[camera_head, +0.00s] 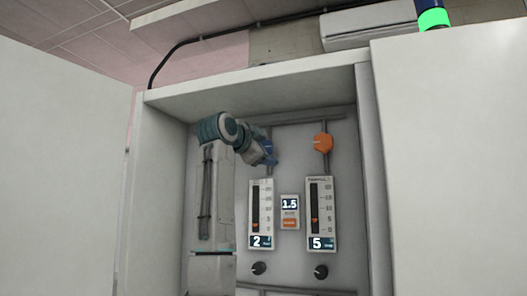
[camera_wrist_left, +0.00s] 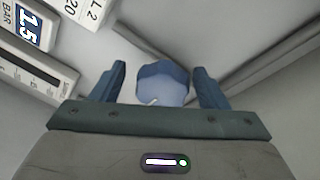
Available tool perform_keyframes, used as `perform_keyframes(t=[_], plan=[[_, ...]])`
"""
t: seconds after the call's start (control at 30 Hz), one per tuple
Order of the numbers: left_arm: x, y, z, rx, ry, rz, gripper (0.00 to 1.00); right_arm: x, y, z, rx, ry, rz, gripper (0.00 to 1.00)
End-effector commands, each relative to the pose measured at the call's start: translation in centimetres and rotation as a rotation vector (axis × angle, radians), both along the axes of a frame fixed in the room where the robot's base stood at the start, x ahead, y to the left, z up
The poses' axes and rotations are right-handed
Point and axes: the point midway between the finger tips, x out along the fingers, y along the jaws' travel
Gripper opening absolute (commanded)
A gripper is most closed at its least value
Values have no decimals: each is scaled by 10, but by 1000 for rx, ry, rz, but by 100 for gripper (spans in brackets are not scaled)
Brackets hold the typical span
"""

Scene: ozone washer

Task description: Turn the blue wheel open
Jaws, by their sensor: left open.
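The blue wheel (camera_wrist_left: 163,80) shows in the left wrist view between the two fingers of my left gripper (camera_wrist_left: 160,69). The gripper is open, with a finger on each side of the wheel and a small gap visible on both sides. In the head view my left gripper (camera_head: 269,158) is at the back panel, above the left gauge. The blue wheel (camera_head: 267,146) is mostly hidden behind the gripper there. My right gripper is not in view.
An orange wheel (camera_head: 323,142) sits to the right, above the right gauge (camera_head: 321,213). The left gauge (camera_head: 261,212) reads 2, and a small display (camera_head: 290,204) reads 1.5. Two black knobs are below. Cabinet walls and open doors (camera_head: 450,170) enclose the panel.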

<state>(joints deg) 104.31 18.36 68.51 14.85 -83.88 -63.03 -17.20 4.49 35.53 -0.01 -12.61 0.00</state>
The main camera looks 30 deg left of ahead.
Motion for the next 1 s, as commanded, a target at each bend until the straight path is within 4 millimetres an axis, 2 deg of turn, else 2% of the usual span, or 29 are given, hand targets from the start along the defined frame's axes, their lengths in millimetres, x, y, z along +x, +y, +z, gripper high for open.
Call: perform_keyframes(t=[0.17,0.4,0.6,0.73,1.0], plan=[[-19,-1,-3,0,-5,1,68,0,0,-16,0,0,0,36],[-68,-4,-5,0,-4,0,68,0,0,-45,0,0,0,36],[-98,-6,-2,0,-1,0,68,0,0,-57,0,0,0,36],[-105,-6,-2,1,2,0,68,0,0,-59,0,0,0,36],[-106,-7,0,1,2,0,68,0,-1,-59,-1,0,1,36]])
